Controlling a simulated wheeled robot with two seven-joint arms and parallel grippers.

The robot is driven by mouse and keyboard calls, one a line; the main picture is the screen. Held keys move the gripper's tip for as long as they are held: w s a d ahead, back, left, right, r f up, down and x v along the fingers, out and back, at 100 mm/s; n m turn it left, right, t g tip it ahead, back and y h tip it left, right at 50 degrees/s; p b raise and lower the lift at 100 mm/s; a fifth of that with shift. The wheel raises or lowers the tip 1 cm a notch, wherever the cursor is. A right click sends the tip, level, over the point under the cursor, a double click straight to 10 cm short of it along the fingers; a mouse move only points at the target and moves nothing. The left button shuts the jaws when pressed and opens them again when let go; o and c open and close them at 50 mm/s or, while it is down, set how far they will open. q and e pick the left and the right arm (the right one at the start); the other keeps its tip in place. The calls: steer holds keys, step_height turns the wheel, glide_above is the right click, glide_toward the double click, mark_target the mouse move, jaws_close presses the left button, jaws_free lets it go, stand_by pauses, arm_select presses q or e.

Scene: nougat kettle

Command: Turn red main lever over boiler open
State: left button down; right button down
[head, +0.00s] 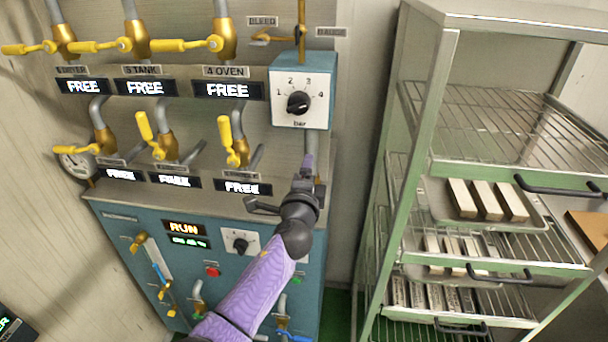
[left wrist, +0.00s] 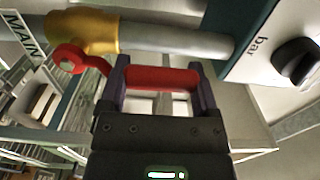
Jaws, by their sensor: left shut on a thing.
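The red main lever (left wrist: 160,79) shows in the left wrist view, joined by a red pivot to a brass valve body (left wrist: 88,30) on a grey pipe (left wrist: 175,38). Its handle lies roughly along the pipe, a little apart from it. A "MAIN" label (left wrist: 22,36) is beside the valve. My left gripper (left wrist: 161,75) has its two purple fingers at the red handle and is shut on it. In the head view my left gripper (head: 308,170) is below the blue regulator box and hides the lever. My right gripper is in neither view.
The blue box (head: 301,90) with a black bar knob (head: 299,102) is just above my gripper. Yellow-handled valves (head: 232,140) and displays fill the panel to the left. A metal rack (head: 425,130) with trays stands close on the right.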

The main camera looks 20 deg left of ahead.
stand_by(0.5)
arm_select(q)
jaws_free()
steer(key=shift+d, duration=0.1)
steer(key=shift+s, duration=0.35)
steer(key=p+v, duration=0.1)
steer(key=v, duration=0.8)
steer(key=shift+d, duration=0.15)
steer(key=shift+s, duration=0.1)
